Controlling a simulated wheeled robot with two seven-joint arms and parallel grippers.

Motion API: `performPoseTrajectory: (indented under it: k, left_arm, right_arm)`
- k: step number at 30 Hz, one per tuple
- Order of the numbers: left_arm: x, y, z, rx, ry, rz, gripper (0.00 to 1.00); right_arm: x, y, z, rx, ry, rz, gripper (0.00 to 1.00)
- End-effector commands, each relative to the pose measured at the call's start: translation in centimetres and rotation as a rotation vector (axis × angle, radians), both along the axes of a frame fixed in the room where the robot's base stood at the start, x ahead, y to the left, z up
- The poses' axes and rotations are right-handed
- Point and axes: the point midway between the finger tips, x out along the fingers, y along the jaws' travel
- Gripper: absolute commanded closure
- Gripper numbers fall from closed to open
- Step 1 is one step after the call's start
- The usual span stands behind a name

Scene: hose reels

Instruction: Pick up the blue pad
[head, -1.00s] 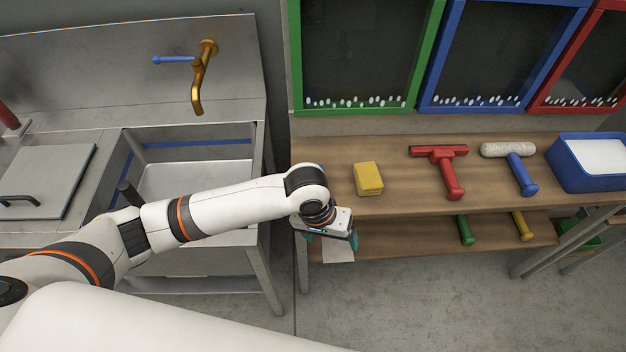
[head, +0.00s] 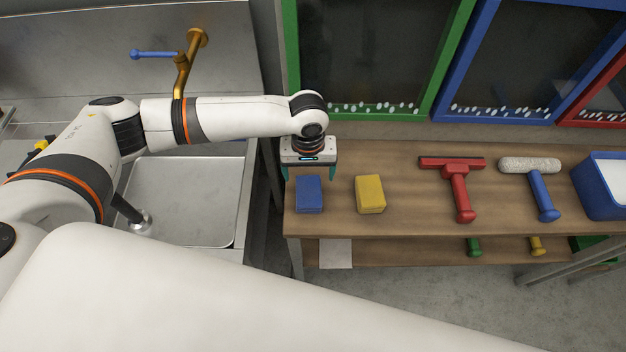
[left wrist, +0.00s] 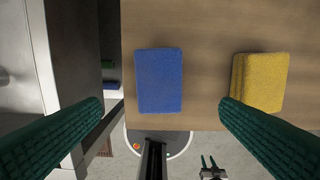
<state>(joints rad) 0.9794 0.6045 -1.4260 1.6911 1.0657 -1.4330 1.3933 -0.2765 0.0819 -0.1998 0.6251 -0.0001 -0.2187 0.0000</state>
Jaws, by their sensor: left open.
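The blue pad (head: 309,194) lies flat on the wooden shelf top near its left end. In the left wrist view the blue pad (left wrist: 159,80) is between the two green fingers, a little ahead of their tips, with nothing gripping it. My left gripper (head: 309,174) is open and empty, above the blue pad and pointing down. The left wrist view shows its fingers (left wrist: 160,103) spread wide on either side. My right gripper is not seen in the head view.
A yellow pad (head: 370,194) lies to the right of the blue pad. Farther right are a red squeegee (head: 459,186), a blue-handled roller (head: 538,185) and a blue tray (head: 588,205). A metal sink (head: 185,200) is on the left. Framed panels stand behind the shelf.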

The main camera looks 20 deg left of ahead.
Motion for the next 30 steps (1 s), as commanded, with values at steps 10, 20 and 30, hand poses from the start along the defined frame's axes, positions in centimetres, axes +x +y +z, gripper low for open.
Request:
performPoseTrajectory:
  k: [10, 20, 30]
  left_arm:
    - [-0.1, -0.1, -5.3, 0.0, 0.002, -0.002, 0.15]
    - [0.4, 0.1, -8.2, 0.003, 0.002, -0.002, 0.15]
    - [0.5, 0.2, -11.2, 0.001, 0.0, -0.003, 0.15]
  right_arm:
    - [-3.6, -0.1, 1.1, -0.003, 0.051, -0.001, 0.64]
    - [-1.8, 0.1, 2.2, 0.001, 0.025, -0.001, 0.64]
    - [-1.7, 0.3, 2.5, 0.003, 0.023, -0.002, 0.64]
